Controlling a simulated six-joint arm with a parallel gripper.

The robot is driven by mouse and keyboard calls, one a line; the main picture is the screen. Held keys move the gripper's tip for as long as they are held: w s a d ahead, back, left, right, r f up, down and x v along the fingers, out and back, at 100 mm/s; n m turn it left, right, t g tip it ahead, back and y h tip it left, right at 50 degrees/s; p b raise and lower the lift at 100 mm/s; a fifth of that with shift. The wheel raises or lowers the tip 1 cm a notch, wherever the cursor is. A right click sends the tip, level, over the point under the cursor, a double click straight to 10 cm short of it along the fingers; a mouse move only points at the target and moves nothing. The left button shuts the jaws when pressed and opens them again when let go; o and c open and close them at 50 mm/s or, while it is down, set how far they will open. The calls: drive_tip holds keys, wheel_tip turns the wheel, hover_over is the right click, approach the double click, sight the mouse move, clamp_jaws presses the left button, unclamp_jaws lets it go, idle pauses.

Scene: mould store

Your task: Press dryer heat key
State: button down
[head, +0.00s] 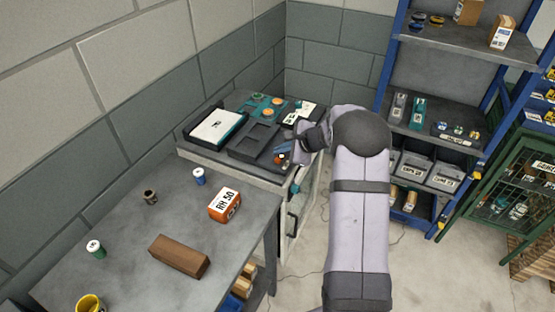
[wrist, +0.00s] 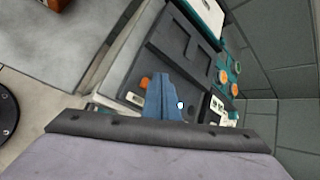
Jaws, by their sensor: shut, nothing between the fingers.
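The dryer, a dark-topped pale cabinet (head: 230,158), stands against the wall corner; its top also shows in the wrist view (wrist: 165,45). A small orange key (wrist: 145,83) sits on its front edge beside a white label (wrist: 135,98); I cannot read the label. My gripper (wrist: 163,78) is shut and empty, its blue fingers over the front part of the dryer top, just right of the orange key in the wrist view. In the head view my gripper (head: 286,157) is at the dryer's front right. I cannot tell whether the fingertips touch anything; they hide part of the front panel.
A teal panel with orange and green round parts (head: 268,113) lies at the back of the dryer. A grey bench (head: 130,225) at left carries an orange box (head: 225,205), a brown block (head: 179,256) and small spools. Blue shelving (head: 440,140) stands at right.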

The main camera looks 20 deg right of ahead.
drive_tip(key=shift+f, duration=0.2)
drive_tip(key=shift+f+b, duration=0.25)
drive_tip(key=shift+b, duration=0.3)
drive_tip(key=shift+f+b, duration=0.5)
drive_tip(key=shift+b, duration=0.05)
idle(0.6)
drive_tip(key=shift+r, duration=0.15)
drive_tip(key=shift+r+p, duration=0.7)
drive_tip(key=shift+r, duration=0.1)
drive_tip(key=shift+r, duration=0.1)
wheel_tip(320, 180, up, 6)
drive_tip(key=p, duration=0.4)
idle(0.7)
